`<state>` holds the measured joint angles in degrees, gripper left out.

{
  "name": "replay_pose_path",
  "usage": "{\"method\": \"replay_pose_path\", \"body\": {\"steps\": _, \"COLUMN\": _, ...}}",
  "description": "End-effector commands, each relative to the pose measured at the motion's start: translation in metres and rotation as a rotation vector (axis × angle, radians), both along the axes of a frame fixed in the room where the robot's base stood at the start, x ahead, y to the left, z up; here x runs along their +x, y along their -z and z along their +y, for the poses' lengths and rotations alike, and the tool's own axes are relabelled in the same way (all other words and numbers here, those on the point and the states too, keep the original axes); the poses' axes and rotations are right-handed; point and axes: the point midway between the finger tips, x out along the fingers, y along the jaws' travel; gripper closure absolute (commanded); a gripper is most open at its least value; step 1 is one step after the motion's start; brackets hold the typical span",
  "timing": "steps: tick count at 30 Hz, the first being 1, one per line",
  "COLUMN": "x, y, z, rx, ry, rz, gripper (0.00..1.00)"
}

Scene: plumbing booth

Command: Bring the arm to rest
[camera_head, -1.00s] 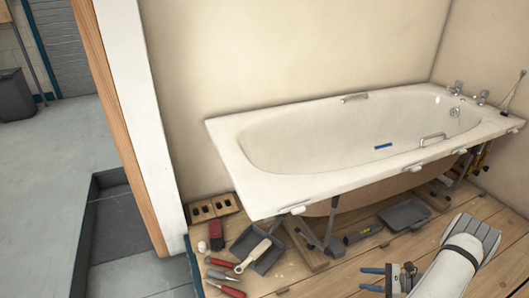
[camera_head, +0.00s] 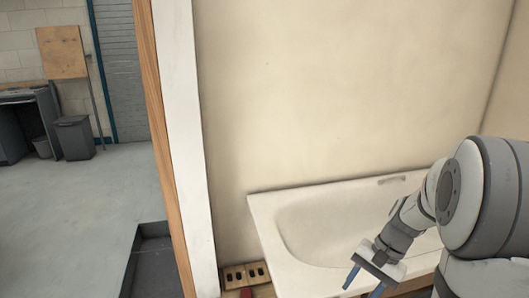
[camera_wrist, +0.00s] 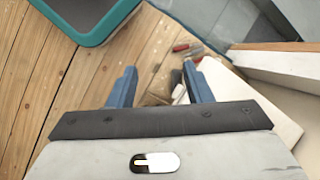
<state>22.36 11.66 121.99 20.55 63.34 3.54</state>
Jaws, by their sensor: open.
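My gripper (camera_head: 364,284) is at the lower right of the head view, its two blue fingers apart and pointing down-left in front of the bath. My arm is bent and covers much of the bath's right part. In the wrist view my gripper (camera_wrist: 159,72) is open, with nothing between its fingers. Plank flooring (camera_wrist: 70,85) lies beyond the fingers. Red-handled tools (camera_wrist: 183,47) lie on the planks past the right fingertip.
The white bath (camera_head: 290,245) stands against the cream wall (camera_head: 330,90). A white and wood wall end (camera_head: 188,150) stands left of it. A teal-edged dark container (camera_wrist: 85,12) is at the wrist view's top left. Open grey floor (camera_head: 85,200) lies left, with a bin (camera_head: 74,138) far back.

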Motion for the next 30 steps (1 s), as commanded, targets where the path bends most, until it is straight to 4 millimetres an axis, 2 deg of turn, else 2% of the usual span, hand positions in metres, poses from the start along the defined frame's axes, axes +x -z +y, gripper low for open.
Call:
{"method": "replay_pose_path", "body": {"steps": 1, "x": -0.009, "y": -0.035, "z": 0.012, "rx": -0.042, "ry": -0.060, "rz": -0.040, "gripper": 0.54}}
{"method": "replay_pose_path", "body": {"steps": 3, "x": -0.023, "y": -0.062, "z": 0.025, "rx": -0.096, "ry": -0.137, "rz": -0.087, "gripper": 0.54}}
{"method": "replay_pose_path", "body": {"steps": 9, "x": -0.063, "y": -0.130, "z": 0.054, "rx": -0.244, "ry": -0.352, "rz": -0.239, "gripper": 0.54}}
{"method": "replay_pose_path", "body": {"steps": 13, "x": -0.087, "y": -0.164, "z": 0.066, "rx": -0.325, "ry": -0.476, "rz": -0.334, "gripper": 0.54}}
{"method": "replay_pose_path", "body": {"steps": 16, "x": -0.101, "y": -0.180, "z": 0.072, "rx": -0.372, "ry": -0.546, "rz": -0.394, "gripper": 0.54}}
{"method": "replay_pose_path", "body": {"steps": 20, "x": -0.111, "y": -0.191, "z": 0.076, "rx": -0.407, "ry": -0.602, "rz": -0.442, "gripper": 0.54}}
{"method": "replay_pose_path", "body": {"steps": 30, "x": -0.114, "y": -0.191, "z": 0.077, "rx": -0.419, "ry": -0.620, "rz": -0.457, "gripper": 0.54}}
